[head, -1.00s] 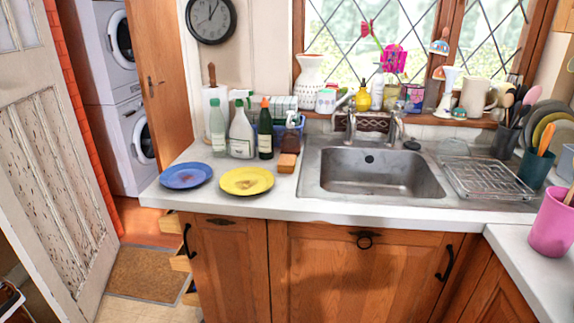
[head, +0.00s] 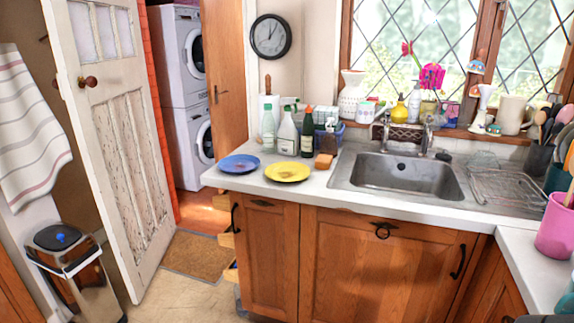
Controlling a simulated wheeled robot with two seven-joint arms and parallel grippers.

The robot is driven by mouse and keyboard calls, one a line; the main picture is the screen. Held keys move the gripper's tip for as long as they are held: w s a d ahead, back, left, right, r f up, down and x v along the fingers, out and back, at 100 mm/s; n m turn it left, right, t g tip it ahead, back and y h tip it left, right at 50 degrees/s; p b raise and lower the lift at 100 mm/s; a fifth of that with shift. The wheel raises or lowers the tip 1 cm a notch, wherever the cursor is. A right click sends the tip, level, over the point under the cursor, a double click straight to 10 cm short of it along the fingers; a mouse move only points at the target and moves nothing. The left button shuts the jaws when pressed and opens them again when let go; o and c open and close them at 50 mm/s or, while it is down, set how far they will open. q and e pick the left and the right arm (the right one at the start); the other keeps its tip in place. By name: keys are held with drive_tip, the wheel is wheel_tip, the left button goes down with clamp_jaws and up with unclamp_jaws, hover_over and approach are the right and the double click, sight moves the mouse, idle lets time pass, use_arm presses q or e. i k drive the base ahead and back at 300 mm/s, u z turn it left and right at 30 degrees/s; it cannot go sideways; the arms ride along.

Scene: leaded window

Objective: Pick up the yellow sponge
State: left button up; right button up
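A small orange-tan block (head: 324,161), which looks like the sponge, lies on the white counter just left of the sink (head: 400,175). It looks more orange than yellow. It sits right of the yellow plate (head: 287,172) and in front of the blue caddy with bottles. Nothing covers its top. Neither of my grippers can be made out in the head view. A dark grey shape shows at the bottom right edge, too cut off to identify.
A blue plate (head: 239,164) lies left of the yellow one. Several bottles, including a dark green one (head: 307,138), stand behind. A drying rack (head: 505,187) and pink cup (head: 555,228) are right.

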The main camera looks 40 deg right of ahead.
sight(323, 161)
drive_tip(key=u, duration=0.3)
drive_tip(key=i, duration=1.4)
drive_tip(key=z, duration=0.1)
